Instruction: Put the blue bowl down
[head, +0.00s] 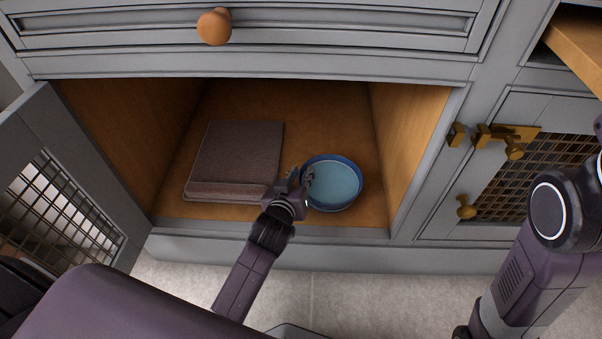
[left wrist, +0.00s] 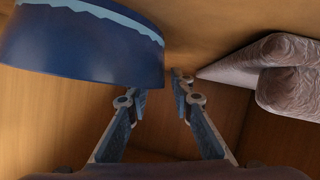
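The blue bowl (head: 335,185), dark blue at the rim and pale blue inside, is upright on the wooden cabinet floor, near the front edge and right of centre. My left gripper (head: 299,180) is at the bowl's left rim. In the left wrist view, the bowl's dark outer wall (left wrist: 85,45) hides one fingertip of my left gripper (left wrist: 160,85). The other finger is outside the wall, with a narrow gap to it. The fingers stand apart, on either side of the rim. My right arm shows at the right, but its gripper is out of view.
A folded grey-brown cloth (head: 238,160) lies left of the bowl, also in the left wrist view (left wrist: 285,75). The cabinet's side wall (head: 410,125) is close on the bowl's right. An open mesh door (head: 65,180) stands at the left. Bare floor (head: 320,110) lies behind the bowl.

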